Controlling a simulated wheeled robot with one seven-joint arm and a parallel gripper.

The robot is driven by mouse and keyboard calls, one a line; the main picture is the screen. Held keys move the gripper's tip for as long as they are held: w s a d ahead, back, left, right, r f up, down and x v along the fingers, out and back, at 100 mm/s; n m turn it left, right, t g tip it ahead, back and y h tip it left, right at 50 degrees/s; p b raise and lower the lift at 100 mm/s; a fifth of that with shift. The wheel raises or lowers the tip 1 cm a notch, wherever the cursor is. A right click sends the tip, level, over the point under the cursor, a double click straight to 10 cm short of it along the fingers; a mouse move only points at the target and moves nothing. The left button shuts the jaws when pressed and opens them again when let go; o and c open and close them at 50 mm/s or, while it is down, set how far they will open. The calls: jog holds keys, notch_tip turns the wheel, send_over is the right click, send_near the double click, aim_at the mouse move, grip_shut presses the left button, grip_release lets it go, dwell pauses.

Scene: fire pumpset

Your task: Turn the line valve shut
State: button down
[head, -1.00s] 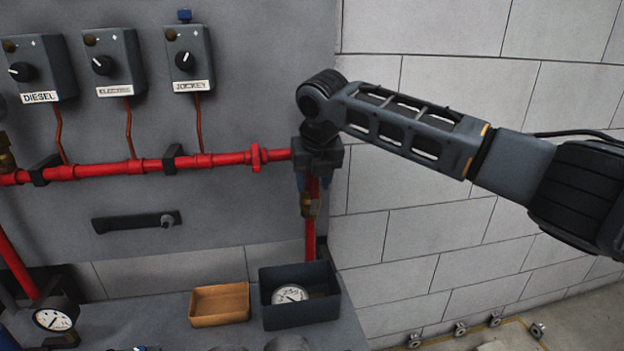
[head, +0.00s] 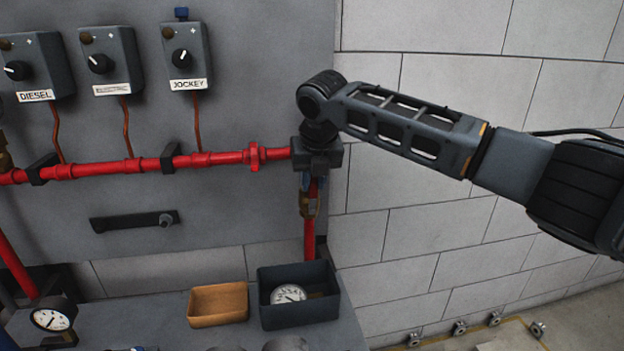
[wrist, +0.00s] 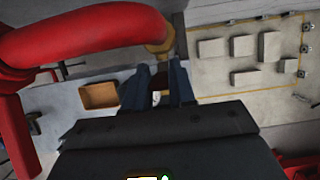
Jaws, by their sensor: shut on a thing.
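The line valve (head: 310,205) is a brass body on the red vertical pipe below the corner at the right end of the panel. Its brass also shows at the end of the curved red pipe in the wrist view (wrist: 162,42). My gripper (head: 312,184) points down in front of this pipe, with dark blue fingers just above the brass. In the wrist view my gripper (wrist: 157,80) has its two fingers close around a small part of the valve, seemingly its handle. The handle is mostly hidden by the fingers and the wrist.
A red pipe (head: 120,167) runs across the panel. A tan tray (head: 218,304) and a dark bin (head: 300,308) holding a gauge (head: 288,293) stand on the ledge below. Control boxes, including the jockey box (head: 187,58), hang upper left. A block wall (head: 450,90) is at right.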

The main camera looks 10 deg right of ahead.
jog(key=shift+a+f+n+h+p, duration=0.1)
jog(key=shift+a+n+h+p, duration=0.2)
jog(key=shift+a+h+p, duration=1.05)
jog(key=shift+d, duration=0.2)
jog(key=c, duration=1)
grip_release()
jog(key=shift+b+v, duration=0.8)
jog(key=shift+v, duration=3.15)
jog(key=shift+a, duration=0.1)
